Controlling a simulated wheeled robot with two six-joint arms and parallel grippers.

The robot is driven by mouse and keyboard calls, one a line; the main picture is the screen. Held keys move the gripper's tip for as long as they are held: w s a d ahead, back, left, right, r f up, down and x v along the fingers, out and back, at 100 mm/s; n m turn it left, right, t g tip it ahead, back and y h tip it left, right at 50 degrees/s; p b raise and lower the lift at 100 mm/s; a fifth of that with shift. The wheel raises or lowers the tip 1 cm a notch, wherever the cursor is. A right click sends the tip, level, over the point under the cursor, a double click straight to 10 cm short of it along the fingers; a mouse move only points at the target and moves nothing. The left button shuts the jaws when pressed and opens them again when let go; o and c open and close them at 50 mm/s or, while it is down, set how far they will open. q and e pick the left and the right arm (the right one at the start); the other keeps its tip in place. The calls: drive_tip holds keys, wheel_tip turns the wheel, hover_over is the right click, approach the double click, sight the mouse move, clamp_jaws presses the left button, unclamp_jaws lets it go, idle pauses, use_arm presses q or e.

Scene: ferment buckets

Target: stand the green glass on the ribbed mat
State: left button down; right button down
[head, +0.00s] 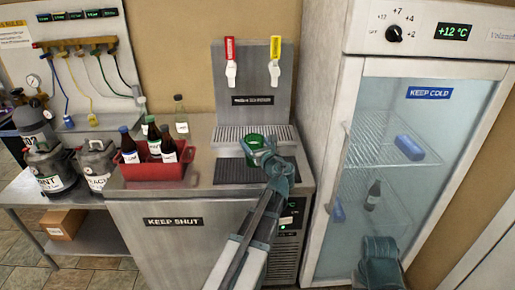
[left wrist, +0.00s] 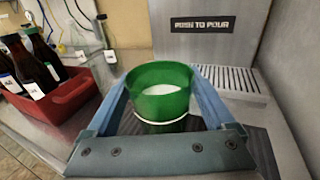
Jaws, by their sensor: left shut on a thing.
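The green glass (head: 254,144) is upright between the fingers of my left gripper (head: 268,157), which is shut on it. In the left wrist view the green glass (left wrist: 160,92) shows an open rim, a pale inside and a white band, with a blue finger on each side. The dark ribbed mat (head: 232,173) lies on the steel counter, below and in front of the glass in the head view. Whether the glass's base touches the mat is hidden. My right gripper (head: 381,268) is at the lower right, its fingers unclear.
A red crate (head: 150,171) with several bottles stands left of the mat, and a clear bottle (head: 180,115) behind it. A slotted drip tray (head: 228,135) lies behind the mat under two taps. A glass-door fridge (head: 420,110) stands close on the right.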

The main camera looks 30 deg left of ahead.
use_arm(q)
drive_tip(key=shift+w+a+f+b, duration=0.1)
drive_tip(key=shift+w+f+b, duration=0.2)
drive_tip(key=shift+w, duration=0.3)
drive_tip(key=shift+w+f+b, duration=0.25)
drive_tip(key=shift+w+f, duration=0.05)
drive_tip(key=shift+w, duration=0.3)
wheel_tip(320, 180, down, 2)
drive_tip(key=shift+s+f+b, duration=0.15)
drive_tip(key=shift+f+b, duration=0.1)
drive_tip(key=shift+b, duration=1)
drive_tip(key=shift+f, duration=0.1)
drive_tip(key=shift+f, duration=0.15)
unclamp_jaws()
drive_tip(key=shift+r, duration=0.2)
drive_tip(key=shift+s+r, duration=0.1)
drive_tip(key=shift+r, duration=0.05)
drive_tip(key=v, duration=1.2)
drive_tip(key=shift+p, duration=0.3)
